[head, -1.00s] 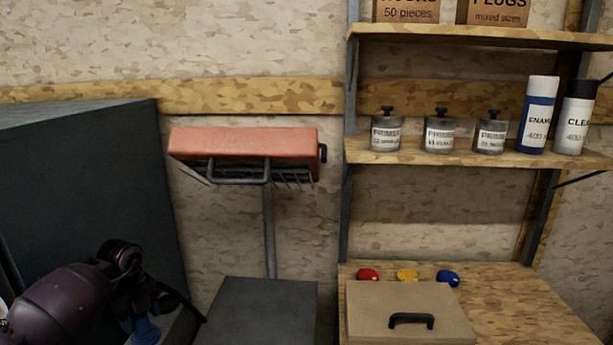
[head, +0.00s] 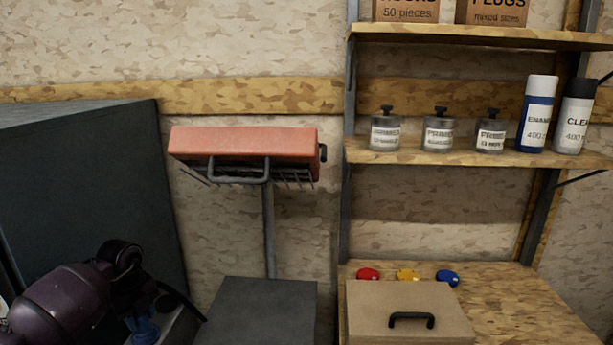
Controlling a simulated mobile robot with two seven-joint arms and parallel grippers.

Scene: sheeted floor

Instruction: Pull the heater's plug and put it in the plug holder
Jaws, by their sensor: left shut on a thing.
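The heater (head: 245,142) is an orange-red hood with a dark wire guard, on a grey pole against the wall. My left gripper (head: 143,326) is low at the left edge of the head view, partly hidden by my purple wrist. It is shut on a small blue piece (head: 142,331) that looks like the plug. A dark cord (head: 180,299) curves down just right of it. I cannot make out the plug's prongs, the socket or the plug holder. My right gripper is not in view.
A large dark cabinet (head: 85,190) stands behind my left arm. A dark grey box top (head: 262,310) is below the heater. On the right, a wooden bench (head: 520,310) bears a brown case (head: 375,312) and coloured knobs; shelves above hold tins, spray cans and boxes.

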